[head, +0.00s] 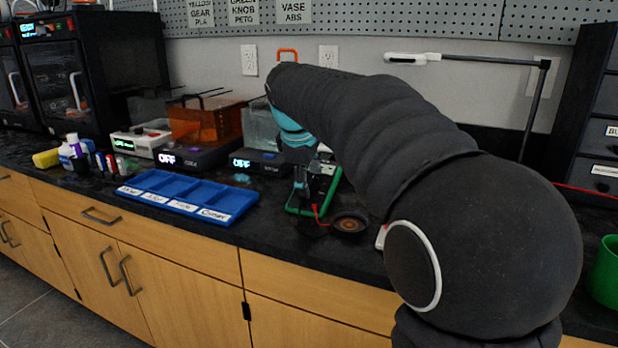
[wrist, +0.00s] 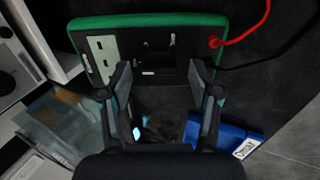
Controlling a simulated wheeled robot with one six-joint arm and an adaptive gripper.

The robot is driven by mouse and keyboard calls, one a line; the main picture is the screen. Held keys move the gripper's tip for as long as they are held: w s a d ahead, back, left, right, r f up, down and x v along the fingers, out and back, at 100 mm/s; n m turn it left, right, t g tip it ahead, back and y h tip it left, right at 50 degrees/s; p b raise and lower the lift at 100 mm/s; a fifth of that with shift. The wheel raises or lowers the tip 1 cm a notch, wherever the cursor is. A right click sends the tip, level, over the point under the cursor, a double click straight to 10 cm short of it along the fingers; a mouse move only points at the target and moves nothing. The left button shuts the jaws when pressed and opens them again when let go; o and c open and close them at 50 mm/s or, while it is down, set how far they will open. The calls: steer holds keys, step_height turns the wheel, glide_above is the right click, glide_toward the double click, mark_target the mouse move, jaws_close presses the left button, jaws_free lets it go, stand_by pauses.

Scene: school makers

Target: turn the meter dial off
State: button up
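The meter (head: 322,172) is a dark box with a green edge on the black counter, partly hidden behind my arm. It also shows in the wrist view (wrist: 150,30), at the top, with a red lead and a black lead at its right. A pale panel and small slots show on it. The dial and its setting cannot be made out. My gripper (wrist: 160,66) has its two fingers apart, with the tips at the meter's lower edge in the wrist view. Nothing shows held between them. Contact cannot be told. In the head view my gripper (head: 300,180) is beside the meter.
A blue compartment tray (head: 222,216) lies left of the meter. A round dark dish with a brown centre (head: 349,224) is close in front. Devices with OFF displays (head: 200,154) stand behind the tray. A green cup (head: 606,272) is at the far right. A lamp (head: 415,58) rises behind.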

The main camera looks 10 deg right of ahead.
steer(key=v, duration=1.2)
